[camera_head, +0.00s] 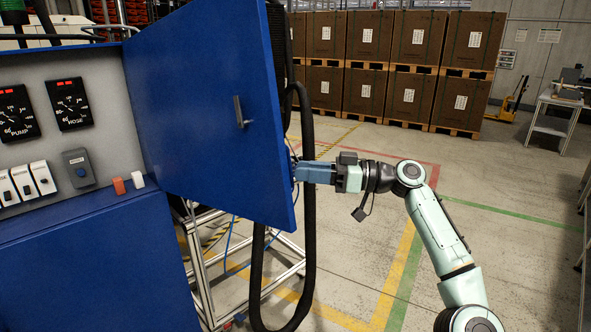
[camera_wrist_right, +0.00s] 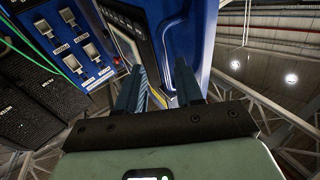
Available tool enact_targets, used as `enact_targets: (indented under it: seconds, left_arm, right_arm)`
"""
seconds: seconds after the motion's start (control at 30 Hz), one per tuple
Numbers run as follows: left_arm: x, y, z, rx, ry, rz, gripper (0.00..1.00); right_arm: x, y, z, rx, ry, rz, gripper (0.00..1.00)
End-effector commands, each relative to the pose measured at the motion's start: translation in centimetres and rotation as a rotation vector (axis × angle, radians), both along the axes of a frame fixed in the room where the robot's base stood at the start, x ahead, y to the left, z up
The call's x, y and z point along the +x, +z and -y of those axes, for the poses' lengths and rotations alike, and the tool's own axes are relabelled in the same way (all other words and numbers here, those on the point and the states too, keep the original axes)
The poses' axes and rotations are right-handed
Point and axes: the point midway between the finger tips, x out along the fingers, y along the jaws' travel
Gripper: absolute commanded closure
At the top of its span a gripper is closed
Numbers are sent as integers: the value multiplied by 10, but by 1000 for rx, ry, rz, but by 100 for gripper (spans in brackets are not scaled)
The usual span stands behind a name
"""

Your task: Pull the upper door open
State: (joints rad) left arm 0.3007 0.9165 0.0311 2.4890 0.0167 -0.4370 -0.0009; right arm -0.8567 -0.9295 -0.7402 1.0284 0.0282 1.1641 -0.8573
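The blue upper door (camera_head: 205,95) of the cabinet stands swung out to the right, with the control panel (camera_head: 70,140) behind it exposed. A slim metal handle (camera_head: 239,112) sits on its face, with nothing holding it. My right gripper (camera_head: 297,172) is at the door's free edge, below and right of the handle; its fingertips are partly hidden by the door. In the right wrist view the two fingers (camera_wrist_right: 160,92) are apart, with the blue door (camera_wrist_right: 196,35) just ahead of them. Whether they touch the door is unclear. My left gripper is not in view.
The blue lower front (camera_head: 100,270) of the cabinet looks closed. A thick black hose (camera_head: 309,220) hangs just behind the door edge, close to my right gripper. A metal frame (camera_head: 215,285) stands below the door.

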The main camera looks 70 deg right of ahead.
Motion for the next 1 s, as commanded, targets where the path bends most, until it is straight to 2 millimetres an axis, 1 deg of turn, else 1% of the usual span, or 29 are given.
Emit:
enact_targets:
  seconds: [0.03, 0.2, 0.3, 0.4, 0.5, 0.6, 1.0]
  left_arm:
    - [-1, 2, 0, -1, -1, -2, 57]
    - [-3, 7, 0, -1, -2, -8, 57]
    - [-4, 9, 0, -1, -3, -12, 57]
    - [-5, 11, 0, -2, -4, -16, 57]
    - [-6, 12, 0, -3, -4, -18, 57]
    - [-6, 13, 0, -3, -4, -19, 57]
    - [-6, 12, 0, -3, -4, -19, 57]
  right_arm:
    - [-13, 1, 4, 1, -4, 2, 64]
    - [-51, 0, 12, 0, -3, 2, 64]
    - [-69, -1, 17, 1, -2, 1, 64]
    - [-82, -2, 20, 1, 0, 1, 64]
    - [-91, -3, 21, 1, 0, 0, 64]
    - [-95, -4, 22, 0, 1, -2, 64]
    - [-95, -4, 22, 0, 2, -2, 64]
